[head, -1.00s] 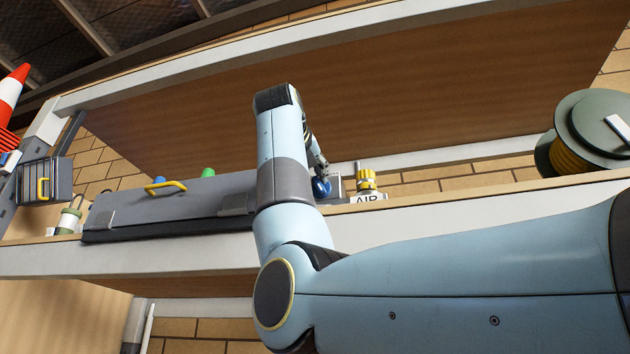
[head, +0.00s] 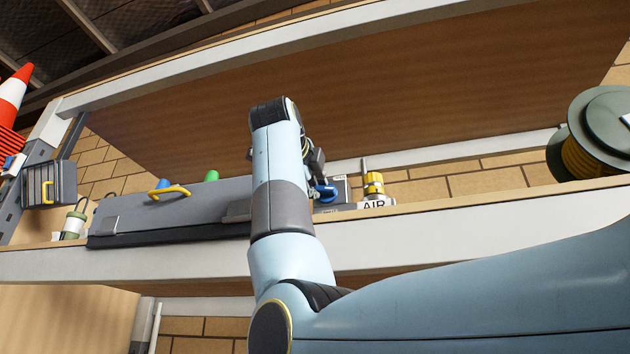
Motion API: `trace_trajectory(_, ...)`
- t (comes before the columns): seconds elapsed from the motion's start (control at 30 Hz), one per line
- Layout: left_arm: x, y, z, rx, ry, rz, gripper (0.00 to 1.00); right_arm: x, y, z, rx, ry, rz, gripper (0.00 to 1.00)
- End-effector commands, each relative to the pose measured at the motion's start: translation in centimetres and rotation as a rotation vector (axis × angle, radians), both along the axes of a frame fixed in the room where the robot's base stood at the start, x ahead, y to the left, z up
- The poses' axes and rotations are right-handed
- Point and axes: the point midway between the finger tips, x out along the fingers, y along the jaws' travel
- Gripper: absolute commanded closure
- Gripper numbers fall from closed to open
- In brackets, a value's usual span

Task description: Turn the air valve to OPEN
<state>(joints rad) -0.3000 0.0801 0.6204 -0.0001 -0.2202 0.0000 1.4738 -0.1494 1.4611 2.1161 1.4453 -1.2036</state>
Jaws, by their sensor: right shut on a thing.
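The air valve's blue handle (head: 326,193) shows on the shelf just right of my right forearm, in front of a small grey box (head: 335,208). A white AIR label (head: 374,204) and a yellow fitting (head: 374,184) stand to its right. My right gripper (head: 319,180) is mostly hidden behind my own arm. Its dark fingers come down onto the blue handle and are shut on it. The handle's exact angle and any OPEN mark are too small or hidden to read. My left gripper is not in view.
A grey case (head: 190,208) with a yellow handle lies left of my arm on the shelf (head: 440,227). A green-and-white lantern (head: 73,222) stands farther left. A grey reel (head: 595,130) is at the right. A shelf board hangs above.

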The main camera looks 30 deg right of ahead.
Motion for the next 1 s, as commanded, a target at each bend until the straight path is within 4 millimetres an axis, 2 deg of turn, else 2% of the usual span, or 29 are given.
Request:
trace_trajectory(0.4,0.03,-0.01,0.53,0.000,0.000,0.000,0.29,0.07,0.09,-0.35,-0.120,0.140,0.002,1.00)
trace_trajectory(0.97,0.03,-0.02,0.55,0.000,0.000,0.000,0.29,0.09,0.09,-0.50,-0.136,0.162,0.002,1.00)
trace_trajectory(1.0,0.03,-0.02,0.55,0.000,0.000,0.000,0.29,0.09,0.09,-0.51,-0.136,0.162,0.002,0.80)
